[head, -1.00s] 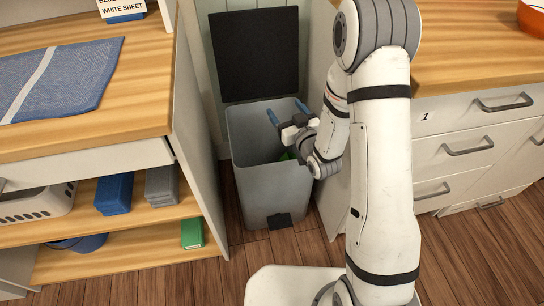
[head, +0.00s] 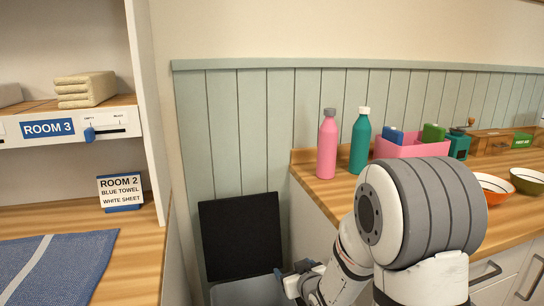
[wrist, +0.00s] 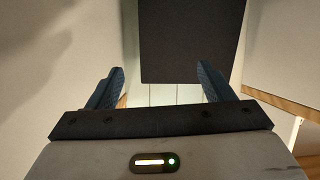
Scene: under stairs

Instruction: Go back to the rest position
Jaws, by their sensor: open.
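My gripper (head: 288,270) is low in the head view, in front of the raised black lid of the grey bin and near the bin's opening. In the wrist view my gripper (wrist: 161,82) has its two blue fingers wide apart with nothing between them. The black bin lid (head: 240,235) stands upright against the panelled wall, and it also shows beyond the fingers in the wrist view (wrist: 190,40). Only the upper part of the grey bin (head: 240,292) is in view; its inside is hidden.
A shelf unit with a blue towel (head: 60,262) and a Room 2 sign (head: 121,192) stands left. The right counter (head: 325,192) holds a pink bottle (head: 327,148), a teal bottle (head: 360,145), a pink box (head: 410,149) and bowls. The bin sits in the narrow gap between.

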